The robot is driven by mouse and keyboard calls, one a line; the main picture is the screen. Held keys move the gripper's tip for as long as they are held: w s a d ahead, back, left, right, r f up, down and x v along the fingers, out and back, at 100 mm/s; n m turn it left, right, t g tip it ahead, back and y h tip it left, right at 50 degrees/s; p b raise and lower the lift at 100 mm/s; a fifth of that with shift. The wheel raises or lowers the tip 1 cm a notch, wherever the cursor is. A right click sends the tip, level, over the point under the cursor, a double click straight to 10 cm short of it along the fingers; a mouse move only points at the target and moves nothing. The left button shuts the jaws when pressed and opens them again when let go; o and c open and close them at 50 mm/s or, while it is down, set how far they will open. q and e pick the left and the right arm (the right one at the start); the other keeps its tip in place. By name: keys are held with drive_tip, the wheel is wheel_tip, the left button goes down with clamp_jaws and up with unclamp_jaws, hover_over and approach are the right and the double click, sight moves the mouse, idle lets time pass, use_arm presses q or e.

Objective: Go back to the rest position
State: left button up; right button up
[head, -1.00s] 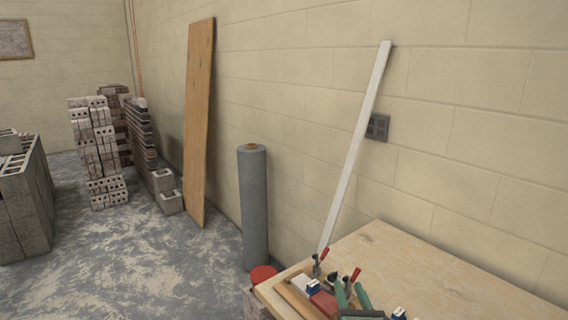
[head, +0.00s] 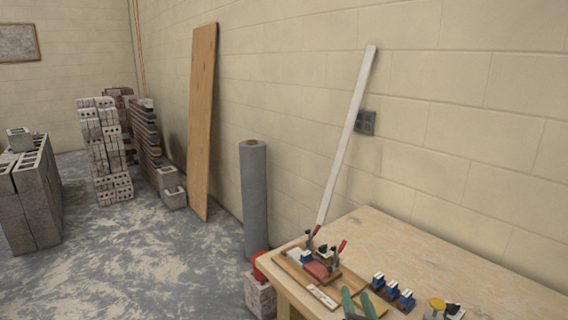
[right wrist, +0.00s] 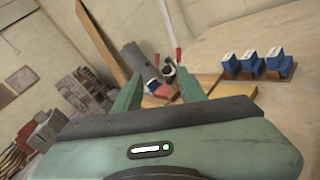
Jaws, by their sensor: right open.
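My right gripper (head: 358,295) shows at the bottom of the head view as two green fingers over the near part of the wooden workbench (head: 430,253). In the right wrist view its green fingers (right wrist: 160,92) stand apart with nothing between them. Beyond the fingertips is a wooden tray (head: 292,273) with red-handled clamps (head: 338,250) and a red block (head: 316,270). I cannot tell whether the fingers touch anything. My left gripper is in neither view.
Several blue pieces (head: 392,289) sit in a row right of my gripper. A yellow round item (head: 437,304) lies farther right. A grey roll (head: 254,200), a leaning plank (head: 202,120) and a white bar (head: 347,135) stand by the wall.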

drive_tip(key=s+d+f+m+g+h, duration=0.25)
drive_tip(key=s+f+m, duration=0.25)
drive_tip(key=s+m, duration=0.35)
drive_tip(key=s+d+f+m+g+h, duration=0.1)
drive_tip(key=s+d+f+m+g, duration=0.25)
drive_tip(key=s+m, duration=0.45)
drive_tip(key=s+a+f+m+g+y, duration=0.2)
drive_tip(key=s+m+g, duration=0.2)
drive_tip(key=s+m, duration=0.5)
drive_tip(key=s+a+f+m+g+y, duration=0.2)
drive_tip(key=s+f+m+g, duration=0.15)
drive_tip(key=s, duration=0.95)
wheel_tip(320, 180, down, 30)
drive_tip(key=s+g+b, duration=0.1)
drive_tip(key=g+b, duration=0.1)
drive_tip(key=b, duration=0.4)
use_arm(q)
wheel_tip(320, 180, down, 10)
drive_tip(key=b, duration=0.4)
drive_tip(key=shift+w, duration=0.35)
use_arm(e)
drive_tip(key=s+d+f+g, duration=0.1)
drive_tip(key=s+d+f, duration=0.2)
drive_tip(key=s+f, duration=1.4)
wheel_tip(320, 180, down, 4)
drive_tip(key=shift+d+r, duration=0.15)
drive_tip(key=shift+r, duration=0.1)
